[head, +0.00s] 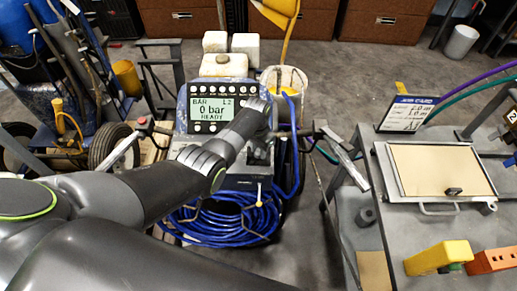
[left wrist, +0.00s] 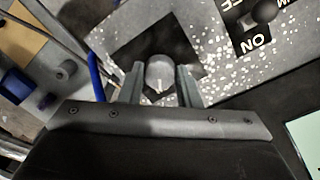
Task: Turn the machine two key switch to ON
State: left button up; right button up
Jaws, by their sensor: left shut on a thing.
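The machine's blue-framed display panel (head: 212,108) reads 0 bar, READY, in the head view. My left arm reaches across its front, and the wrist hides much of the control area below it. In the left wrist view my left gripper (left wrist: 160,72) is shut on a round grey knob (left wrist: 160,78) with a pale line, in front of a black square plate. A black label plate (left wrist: 243,42) marked ON, with part of OFF, lies at upper right around a round grey switch part. I cannot tell which of the two is the key switch. My right gripper is not in view.
A coiled blue hose (head: 215,225) hangs below the controls. A grey cart (head: 350,240) with a framed panel (head: 440,172), a yellow block (head: 438,257) and an orange block stands to the right. A white bucket (head: 284,85) is behind.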

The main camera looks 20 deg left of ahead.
aim_at(257, 151)
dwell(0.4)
pick_arm(q)
jog(key=o, duration=1)
jog(key=shift+c, duration=0.2)
jog(key=shift+w+r, duration=0.1)
jog(key=shift+r, duration=0.5)
notch_tip(257, 151, up, 16)
jog(key=shift+a+r, duration=0.15)
jog(key=shift+a, duration=0.1)
